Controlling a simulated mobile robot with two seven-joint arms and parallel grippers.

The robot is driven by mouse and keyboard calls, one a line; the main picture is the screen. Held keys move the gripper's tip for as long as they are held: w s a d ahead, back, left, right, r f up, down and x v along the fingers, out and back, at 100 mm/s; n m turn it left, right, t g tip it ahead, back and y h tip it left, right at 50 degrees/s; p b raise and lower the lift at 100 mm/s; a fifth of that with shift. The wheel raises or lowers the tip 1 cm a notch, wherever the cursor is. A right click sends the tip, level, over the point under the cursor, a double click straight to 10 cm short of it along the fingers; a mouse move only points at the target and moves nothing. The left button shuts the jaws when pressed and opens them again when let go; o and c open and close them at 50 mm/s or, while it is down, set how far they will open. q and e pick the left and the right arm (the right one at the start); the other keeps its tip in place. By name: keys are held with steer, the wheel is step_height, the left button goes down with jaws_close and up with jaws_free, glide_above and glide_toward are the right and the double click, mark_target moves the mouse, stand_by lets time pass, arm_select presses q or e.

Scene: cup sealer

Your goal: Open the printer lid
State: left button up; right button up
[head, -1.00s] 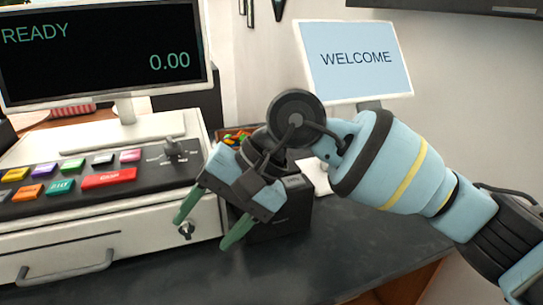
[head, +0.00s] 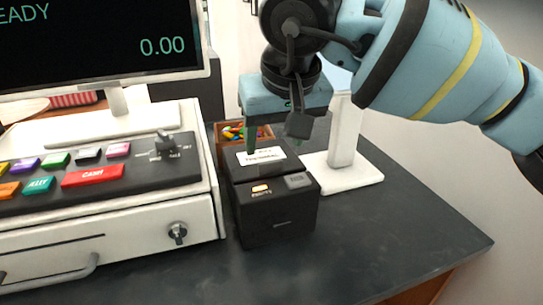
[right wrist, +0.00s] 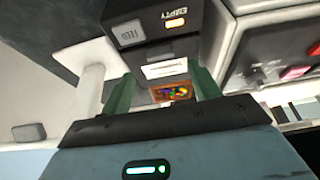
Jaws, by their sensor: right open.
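The black printer (head: 278,215) stands on the dark counter, right of the cash register. Its lid (head: 262,165) looks shut and bears a white label; an orange light and a grey button show on the top front. My right gripper (head: 277,140) is open and empty, its green fingers pointing down over the back of the lid. In the right wrist view the printer (right wrist: 160,40) shows beyond the two fingers (right wrist: 162,90), with the lid's label between them. Whether a finger touches the lid I cannot tell. My left gripper is not in view.
The cash register (head: 110,215) stands close along the printer's left side. A small box of colourful pieces (head: 221,140) sits behind the printer. A white display stand (head: 345,150) is at its right rear. The counter (head: 400,235) is clear in front and to the right.

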mark_target(271, 162)
steer(key=x, duration=0.5)
steer(key=shift+w+f, duration=0.1)
steer(key=shift+f, duration=0.2)
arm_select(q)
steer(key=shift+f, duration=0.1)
